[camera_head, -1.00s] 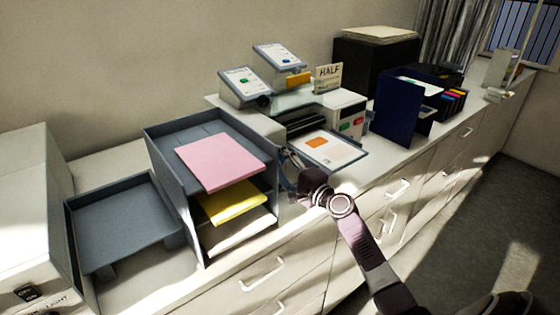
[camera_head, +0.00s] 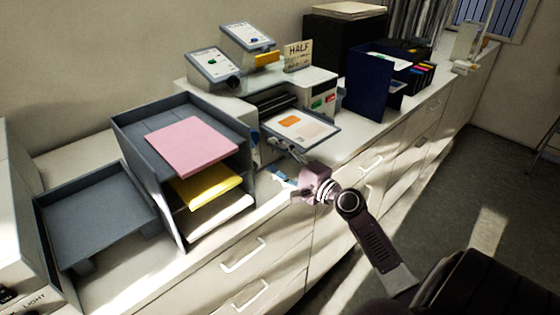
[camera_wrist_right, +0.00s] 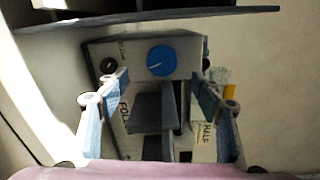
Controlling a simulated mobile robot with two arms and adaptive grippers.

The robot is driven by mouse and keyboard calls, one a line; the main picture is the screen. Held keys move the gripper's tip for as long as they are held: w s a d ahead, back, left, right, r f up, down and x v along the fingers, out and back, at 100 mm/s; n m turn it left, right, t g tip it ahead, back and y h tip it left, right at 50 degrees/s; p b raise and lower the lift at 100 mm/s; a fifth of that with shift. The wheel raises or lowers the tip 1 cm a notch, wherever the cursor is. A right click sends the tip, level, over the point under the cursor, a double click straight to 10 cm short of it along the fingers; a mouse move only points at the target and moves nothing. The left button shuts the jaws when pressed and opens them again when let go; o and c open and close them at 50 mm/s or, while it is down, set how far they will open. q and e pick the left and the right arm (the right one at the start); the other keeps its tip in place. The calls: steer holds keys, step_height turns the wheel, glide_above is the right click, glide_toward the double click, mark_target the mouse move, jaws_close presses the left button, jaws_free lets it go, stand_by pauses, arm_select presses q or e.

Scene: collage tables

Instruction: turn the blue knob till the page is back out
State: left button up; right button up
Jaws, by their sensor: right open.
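The machine's blue knob (camera_wrist_right: 161,60) is on its side panel in the right wrist view, beside a smaller black knob (camera_wrist_right: 108,66). In the head view a white page with an orange square (camera_head: 290,121) lies on the tray at the machine's front. My right gripper (camera_head: 277,163) is open, beside the machine's near side. In the right wrist view its two fingers (camera_wrist_right: 158,98) stand wide apart with the blue knob beyond them, not touching it. My left gripper is not in view.
A grey tray rack with pink paper (camera_head: 192,146) and yellow paper (camera_head: 208,185) stands close left of my right gripper. A HALF sign (camera_head: 298,56) stands on the machine. A dark blue holder (camera_head: 372,82) is to the right.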

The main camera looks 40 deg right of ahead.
steer(key=shift+s, duration=1)
steer(key=shift+d, duration=0.1)
